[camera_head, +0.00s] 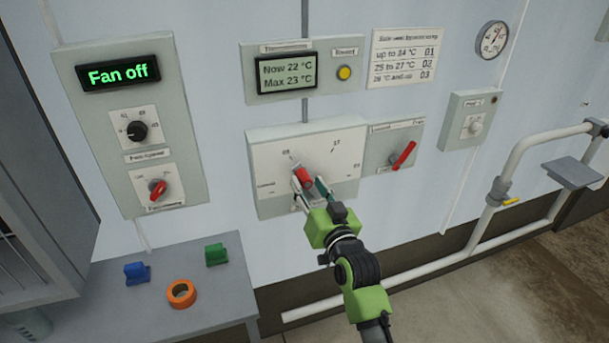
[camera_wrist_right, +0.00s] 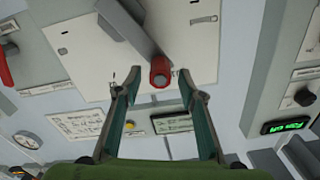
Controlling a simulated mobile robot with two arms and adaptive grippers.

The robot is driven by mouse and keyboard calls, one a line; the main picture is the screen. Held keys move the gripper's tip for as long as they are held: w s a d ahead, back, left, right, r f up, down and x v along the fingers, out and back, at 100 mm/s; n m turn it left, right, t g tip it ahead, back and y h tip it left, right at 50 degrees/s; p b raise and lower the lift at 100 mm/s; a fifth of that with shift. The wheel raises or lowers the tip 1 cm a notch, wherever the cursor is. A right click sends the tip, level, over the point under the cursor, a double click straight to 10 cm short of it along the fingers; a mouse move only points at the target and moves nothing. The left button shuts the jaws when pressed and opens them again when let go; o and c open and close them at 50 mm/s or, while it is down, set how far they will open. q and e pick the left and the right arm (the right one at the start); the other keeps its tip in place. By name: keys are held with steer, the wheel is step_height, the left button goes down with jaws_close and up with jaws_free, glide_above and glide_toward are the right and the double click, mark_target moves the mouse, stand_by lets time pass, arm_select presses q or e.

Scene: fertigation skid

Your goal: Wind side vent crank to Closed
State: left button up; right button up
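The side vent crank panel (camera_head: 270,150) is a pale wall box with a dial plate marked 05, 17 and other figures; the word at its lower left is too small to read surely. The crank's red knob (camera_head: 304,177) shows near the plate's middle. In the right wrist view the knob (camera_wrist_right: 160,73) stands at the end of a grey crank arm (camera_wrist_right: 128,27). My right gripper (camera_head: 309,184) is at the knob; in the wrist view its fingers (camera_wrist_right: 159,82) are spread either side of it, with gaps visible. My left gripper is not in view.
A red lever (camera_head: 403,155) sits on a box just right of the crank panel. A fan panel (camera_head: 130,120) reading "Fan off" is left. A thermometer display (camera_head: 287,73) reads 22 °C. White pipes (camera_head: 400,285) run below. A grey bench (camera_head: 215,290) holds small coloured items.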

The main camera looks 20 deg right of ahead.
steer(key=shift+w, duration=1.7)
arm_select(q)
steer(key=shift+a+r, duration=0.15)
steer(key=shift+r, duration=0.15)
arm_select(e)
jaws_close()
steer(key=shift+a, duration=0.1)
